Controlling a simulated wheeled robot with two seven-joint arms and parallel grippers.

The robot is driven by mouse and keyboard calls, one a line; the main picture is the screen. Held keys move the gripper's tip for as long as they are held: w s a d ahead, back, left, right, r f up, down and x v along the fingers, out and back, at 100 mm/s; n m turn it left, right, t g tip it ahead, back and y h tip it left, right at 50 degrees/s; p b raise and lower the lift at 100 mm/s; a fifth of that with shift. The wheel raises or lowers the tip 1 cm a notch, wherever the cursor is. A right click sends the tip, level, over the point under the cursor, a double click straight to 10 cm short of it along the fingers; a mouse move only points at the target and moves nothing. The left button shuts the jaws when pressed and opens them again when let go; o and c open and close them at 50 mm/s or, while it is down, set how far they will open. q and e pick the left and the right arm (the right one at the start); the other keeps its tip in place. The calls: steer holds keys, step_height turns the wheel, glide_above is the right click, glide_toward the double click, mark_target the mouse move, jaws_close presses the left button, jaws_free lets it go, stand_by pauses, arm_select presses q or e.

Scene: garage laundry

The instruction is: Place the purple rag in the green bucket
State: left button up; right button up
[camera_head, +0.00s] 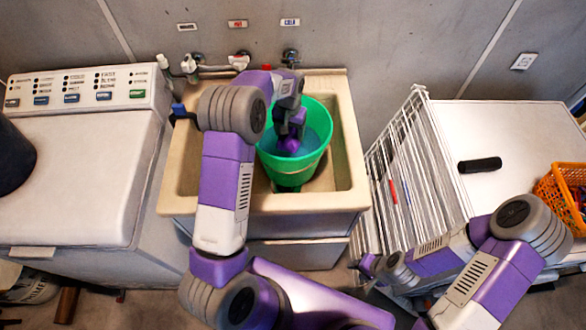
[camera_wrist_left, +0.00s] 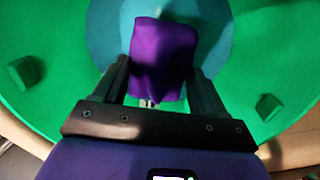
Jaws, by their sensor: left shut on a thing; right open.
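The green bucket (camera_head: 291,172) stands in the beige sink, with a blue area inside it. My left gripper (camera_head: 289,138) reaches down into the bucket's opening and is shut on the purple rag (camera_head: 288,147). In the left wrist view, the rag (camera_wrist_left: 163,52) hangs between the two dark fingers of the gripper (camera_wrist_left: 160,78). The green bucket wall (camera_wrist_left: 55,60) surrounds it, with the blue round area behind. I cannot tell whether the rag touches the bottom. My right gripper (camera_head: 370,266) is open, low in front of the white rack, away from the bucket.
The sink (camera_head: 350,160) has taps on the wall behind it. A white washing machine (camera_head: 80,180) stands on the left. On the right are a white wire rack (camera_head: 405,165), a white top with a black object (camera_head: 480,165), and an orange basket (camera_head: 562,195).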

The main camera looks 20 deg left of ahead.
mark_target(290, 138)
arm_select(q)
step_height(290, 138, down, 6)
steer(key=b, duration=0.4)
steer(key=shift+w+f+b, duration=0.1)
steer(key=shift+b, duration=0.2)
step_height(290, 138, down, 10)
steer(key=b, duration=0.2)
steer(key=shift+r+b, duration=0.2)
steer(key=shift+b, duration=0.2)
arm_select(e)
step_height(290, 138, down, 9)
steer(key=shift+w, duration=0.15)
arm_select(q)
steer(key=shift+f, duration=0.2)
steer(key=o, duration=1)
steer(key=shift+o, duration=0.2)
arm_select(e)
steer(key=shift+f, duration=0.1)
arm_select(q)
steer(key=shift+r, duration=0.1)
step_height(290, 138, up, 12)
steer(key=p, duration=0.3)
steer(key=shift+r+p, duration=0.1)
steer(key=shift+p, duration=0.25)
arm_select(e)
step_height(290, 138, up, 4)
steer(key=shift+f, duration=0.1)
